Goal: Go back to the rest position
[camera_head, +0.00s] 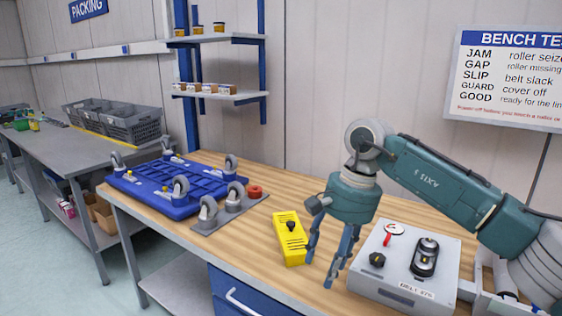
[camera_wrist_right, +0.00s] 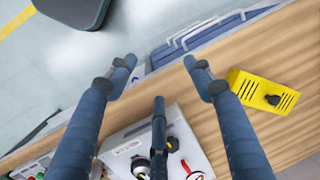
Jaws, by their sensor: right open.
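My right gripper (camera_head: 325,262) hangs over the front part of the wooden bench (camera_head: 250,262), fingers pointing down. It is between a yellow box (camera_head: 289,240) on its left and a grey control box (camera_head: 388,285) on its right. In the right wrist view the gripper (camera_wrist_right: 159,66) has its fingers spread apart with nothing between them. The yellow box (camera_wrist_right: 240,84) lies to the right there, and the grey control box (camera_wrist_right: 115,150) is below. My left gripper is in neither view.
A blue wheeled dolly (camera_head: 150,199) lies wheels up on the bench's left, beside a grey caster plate (camera_head: 225,218) and a red ring (camera_head: 254,191). Shelves (camera_head: 220,97) rise behind. Grey crates (camera_head: 135,126) stand on a far table. Wood behind the yellow box is clear.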

